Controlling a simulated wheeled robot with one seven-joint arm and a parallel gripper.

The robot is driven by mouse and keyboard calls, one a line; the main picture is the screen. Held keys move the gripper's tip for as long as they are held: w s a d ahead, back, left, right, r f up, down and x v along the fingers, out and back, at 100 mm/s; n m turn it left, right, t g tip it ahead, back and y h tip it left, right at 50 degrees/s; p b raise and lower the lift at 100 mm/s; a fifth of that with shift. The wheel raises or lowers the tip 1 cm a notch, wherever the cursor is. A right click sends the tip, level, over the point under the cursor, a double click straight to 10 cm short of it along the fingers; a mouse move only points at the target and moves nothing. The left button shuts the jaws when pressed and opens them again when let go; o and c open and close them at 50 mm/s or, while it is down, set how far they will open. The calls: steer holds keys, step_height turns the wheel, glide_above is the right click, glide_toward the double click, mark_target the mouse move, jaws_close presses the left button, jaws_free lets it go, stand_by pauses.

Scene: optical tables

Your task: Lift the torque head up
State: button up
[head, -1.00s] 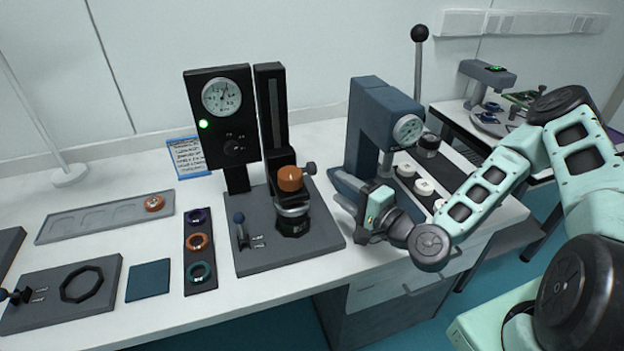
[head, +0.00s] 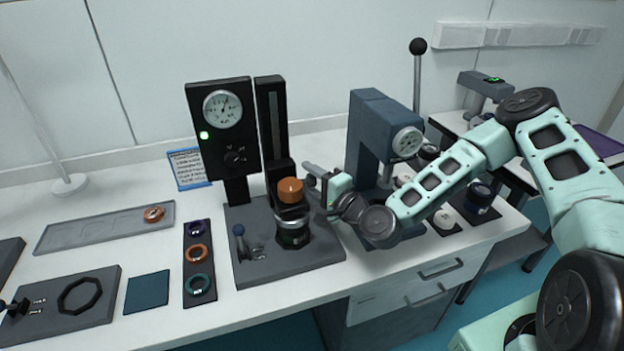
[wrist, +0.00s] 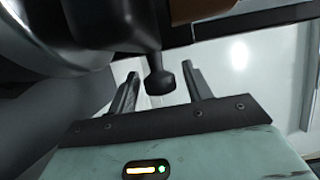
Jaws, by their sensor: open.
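A small black side knob (wrist: 160,80) on a short stem shows in the wrist view. My gripper (head: 316,176) is at the right side of the torque head. In the wrist view my gripper (wrist: 158,88) has its two fingers apart, one on each side of the side knob. Clear gaps show between knob and fingers.
A gauge box (head: 222,125) with a green light stands left of the column. A blue-grey press (head: 383,130) stands close behind my wrist at the right. A strip of coloured rings (head: 198,253) lies left of the stand.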

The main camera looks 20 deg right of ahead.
jaws_close()
step_height(320, 180, up, 10)
steer(key=p, duration=0.5)
steer(key=shift+f+p, duration=0.1)
steer(key=shift+p, duration=0.3)
steer(key=shift+f, duration=0.1)
jaws_free()
